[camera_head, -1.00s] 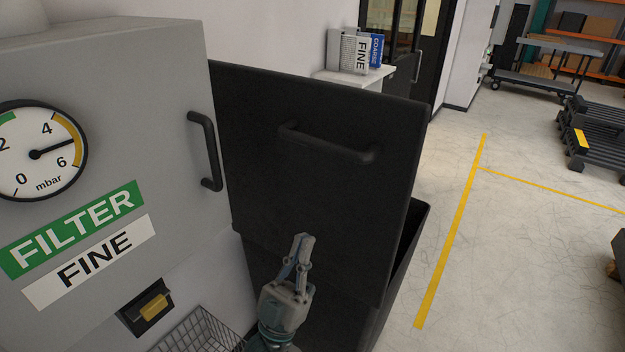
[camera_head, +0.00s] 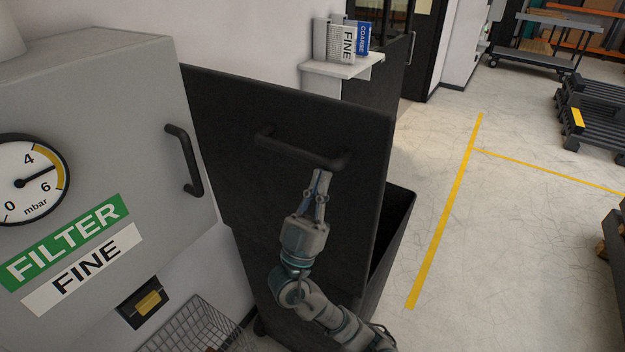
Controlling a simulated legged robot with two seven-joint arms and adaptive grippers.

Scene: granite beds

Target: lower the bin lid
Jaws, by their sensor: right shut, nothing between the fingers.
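The bin lid (camera_head: 230,130) is a dark panel standing raised, nearly upright, with a bar handle (camera_head: 300,150) across its upper part. The dark bin (camera_head: 402,240) stands below and behind it, and its open top shows to the right of the lid. My right gripper (camera_head: 322,176) is shut and empty, its fingertips pointing up just below the right part of the handle. I cannot tell whether the fingertips touch the lid or handle. My left gripper is not in view.
A grey filter cabinet (camera_head: 110,100) with a gauge and its own handle (camera_head: 185,160) stands close on the left. A wire basket (camera_head: 195,325) is below it. A wall shelf (camera_head: 345,66) holds filter boxes. Open floor (camera_head: 510,220) lies to the right, with dark pallets (camera_head: 600,110) beyond.

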